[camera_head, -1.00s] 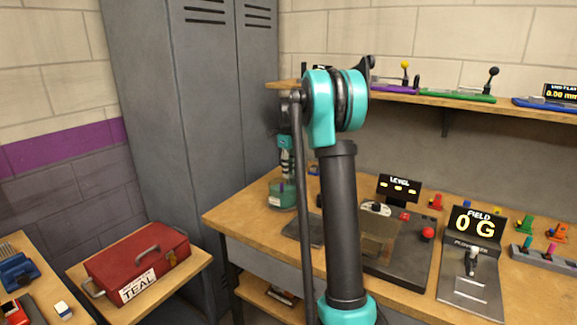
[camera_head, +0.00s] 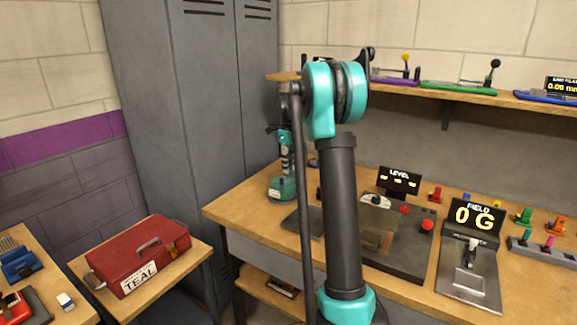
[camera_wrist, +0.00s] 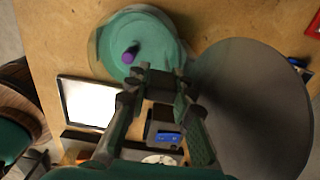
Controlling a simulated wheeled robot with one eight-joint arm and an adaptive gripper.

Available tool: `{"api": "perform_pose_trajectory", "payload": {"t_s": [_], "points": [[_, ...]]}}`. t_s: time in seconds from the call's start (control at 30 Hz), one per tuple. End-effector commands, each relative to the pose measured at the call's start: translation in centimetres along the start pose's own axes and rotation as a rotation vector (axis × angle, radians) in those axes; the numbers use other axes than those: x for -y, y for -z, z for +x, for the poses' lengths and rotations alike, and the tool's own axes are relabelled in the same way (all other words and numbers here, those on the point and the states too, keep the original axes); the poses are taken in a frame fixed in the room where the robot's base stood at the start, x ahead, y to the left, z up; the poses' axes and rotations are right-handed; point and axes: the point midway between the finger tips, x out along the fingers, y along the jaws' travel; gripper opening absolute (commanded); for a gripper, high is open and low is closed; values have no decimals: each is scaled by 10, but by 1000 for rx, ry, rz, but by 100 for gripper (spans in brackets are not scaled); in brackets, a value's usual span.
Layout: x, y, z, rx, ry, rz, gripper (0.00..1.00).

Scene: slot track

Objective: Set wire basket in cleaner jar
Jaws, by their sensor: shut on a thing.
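The cleaner jar (camera_head: 283,190), teal with a pale label, stands at the back left of the bench. In the wrist view it is a teal round (camera_wrist: 160,28) with a purple stub (camera_wrist: 130,54) inside its outline. My gripper (camera_head: 286,165) points down at the jar in the head view, partly behind my own arm. In the wrist view my gripper (camera_wrist: 162,84) is shut on a small dark piece near the jar's lower edge, apparently part of the wire basket. The basket's body cannot be made out, nor whether it touches the jar.
A large dark grey disc (camera_wrist: 255,110) fills the wrist view's right; I cannot tell what it is. Right of the jar stand the level display (camera_head: 399,181) and field display (camera_head: 474,216). A grey locker (camera_head: 175,120) rises behind left; a red toolbox (camera_head: 137,258) sits lower left.

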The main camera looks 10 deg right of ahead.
Motion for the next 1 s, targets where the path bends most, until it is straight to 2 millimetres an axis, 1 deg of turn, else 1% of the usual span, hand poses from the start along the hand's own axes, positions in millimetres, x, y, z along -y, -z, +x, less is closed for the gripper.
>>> {"api": "perform_pose_trajectory", "payload": {"t_s": [0.17,0.2,0.37,0.67,0.77,0.87,1.0], "points": [[0,0,2,0,0,0,0],[0,0,1,0,0,0,28],[0,0,1,0,0,0,47],[0,0,1,0,0,0,47],[0,0,-3,0,0,0,47],[0,0,-14,0,0,0,47],[0,0,-41,0,0,0,47]]}}
